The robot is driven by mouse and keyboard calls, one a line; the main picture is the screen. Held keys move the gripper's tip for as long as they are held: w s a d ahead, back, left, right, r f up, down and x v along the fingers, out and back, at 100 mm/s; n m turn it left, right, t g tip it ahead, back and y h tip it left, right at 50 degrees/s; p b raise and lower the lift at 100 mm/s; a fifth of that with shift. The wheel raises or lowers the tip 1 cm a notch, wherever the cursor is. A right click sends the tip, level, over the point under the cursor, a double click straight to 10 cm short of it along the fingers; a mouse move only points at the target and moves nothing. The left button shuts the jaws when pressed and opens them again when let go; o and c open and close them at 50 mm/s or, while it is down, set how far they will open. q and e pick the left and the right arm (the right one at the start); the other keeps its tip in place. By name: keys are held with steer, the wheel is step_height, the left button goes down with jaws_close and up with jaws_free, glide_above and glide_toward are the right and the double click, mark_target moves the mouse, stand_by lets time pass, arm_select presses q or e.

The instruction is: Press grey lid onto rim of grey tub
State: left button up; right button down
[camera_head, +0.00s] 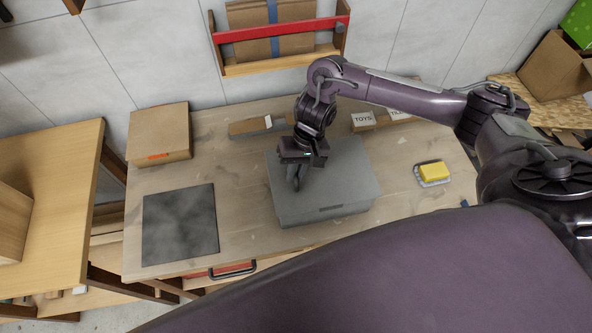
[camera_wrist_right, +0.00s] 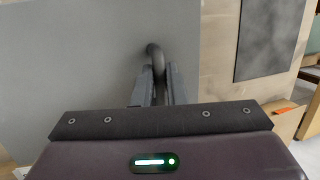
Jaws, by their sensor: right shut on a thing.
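The grey lid (camera_head: 345,172) is a flat rectangular plate over the grey tub (camera_head: 330,215) on the workbench. The lid hides the tub's opening, and only part of its side walls shows. I cannot tell whether the lid touches the rim all round. My right gripper (camera_head: 296,186) points down at the left part of the lid. In the right wrist view its fingers (camera_wrist_right: 159,80) are shut on a dark curved handle (camera_wrist_right: 155,55) on the lid (camera_wrist_right: 80,70). My left gripper is not in view.
A dark square mat (camera_head: 180,225) lies left of the tub, with a cardboard box (camera_head: 160,135) behind it. A yellow sponge (camera_head: 432,171) on a dish is at right. Small labelled boxes (camera_head: 363,121) stand behind. A red-backed drawer handle (camera_head: 232,271) is at the bench front.

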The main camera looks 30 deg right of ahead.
steer(key=shift+s+f, duration=0.15)
steer(key=c, duration=1.4)
jaws_free()
steer(key=v, duration=0.8)
